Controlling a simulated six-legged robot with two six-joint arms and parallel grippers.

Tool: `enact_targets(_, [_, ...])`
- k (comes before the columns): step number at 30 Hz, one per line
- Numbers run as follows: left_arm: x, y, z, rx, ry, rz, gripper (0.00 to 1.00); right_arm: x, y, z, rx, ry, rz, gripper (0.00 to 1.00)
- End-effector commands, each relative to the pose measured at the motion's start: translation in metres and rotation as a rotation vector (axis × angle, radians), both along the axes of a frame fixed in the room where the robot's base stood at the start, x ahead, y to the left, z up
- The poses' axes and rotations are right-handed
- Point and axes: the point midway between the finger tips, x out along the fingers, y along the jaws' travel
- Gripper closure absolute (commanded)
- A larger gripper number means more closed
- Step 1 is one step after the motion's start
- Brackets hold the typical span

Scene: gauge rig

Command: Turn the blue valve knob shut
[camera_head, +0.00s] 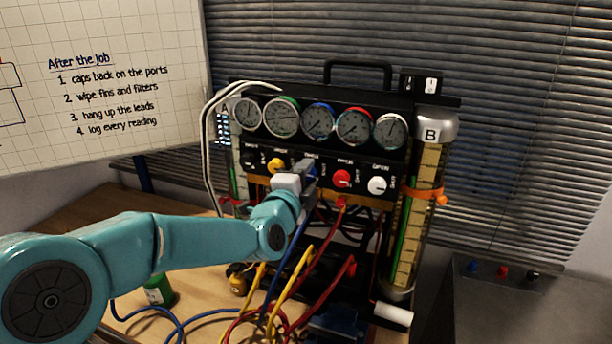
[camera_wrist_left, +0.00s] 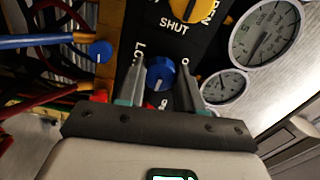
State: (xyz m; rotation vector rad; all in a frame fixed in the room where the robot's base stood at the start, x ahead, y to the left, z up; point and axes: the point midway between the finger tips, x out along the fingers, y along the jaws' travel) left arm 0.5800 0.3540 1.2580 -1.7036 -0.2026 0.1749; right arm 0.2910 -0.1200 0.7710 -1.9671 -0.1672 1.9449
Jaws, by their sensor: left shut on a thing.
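The blue valve knob (camera_wrist_left: 160,73) is on the black panel, in the middle of the left wrist view. My left gripper (camera_wrist_left: 160,88) has one finger on each side of it and is shut on it. In the head view the left gripper (camera_head: 309,174) reaches the panel from the left and covers most of the knob, with only a bit of blue showing. The blue-rimmed gauge (camera_head: 318,121) sits above it. My right gripper is in neither view.
A yellow knob (camera_head: 276,165) is left of the gripper; a red knob (camera_head: 342,178) and a white knob (camera_head: 377,185) are to its right. Coloured hoses (camera_head: 299,268) hang below. A glass cylinder (camera_head: 418,225) stands at the right.

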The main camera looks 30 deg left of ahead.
Motion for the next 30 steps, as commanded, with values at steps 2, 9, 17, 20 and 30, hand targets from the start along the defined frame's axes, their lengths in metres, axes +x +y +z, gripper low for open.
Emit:
enact_targets(2, [0.000, -0.001, -0.003, 0.000, 0.007, -0.004, 0.95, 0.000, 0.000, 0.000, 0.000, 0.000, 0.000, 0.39])
enact_targets(9, [0.000, -0.001, -0.002, 0.000, 0.005, -0.003, 0.39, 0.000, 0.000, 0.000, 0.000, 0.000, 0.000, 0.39])
enact_targets(17, [-0.007, -0.002, -0.001, 0.000, 0.000, -0.001, 0.39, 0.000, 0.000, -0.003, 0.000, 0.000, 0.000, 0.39])
enact_targets(20, [-0.023, -0.005, -0.002, 0.000, 0.000, -0.001, 0.39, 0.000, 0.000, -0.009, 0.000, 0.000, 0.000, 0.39])
enact_targets(30, [-0.110, -0.027, -0.001, 0.000, -0.001, -0.002, 0.39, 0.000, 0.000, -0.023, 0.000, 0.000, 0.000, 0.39])
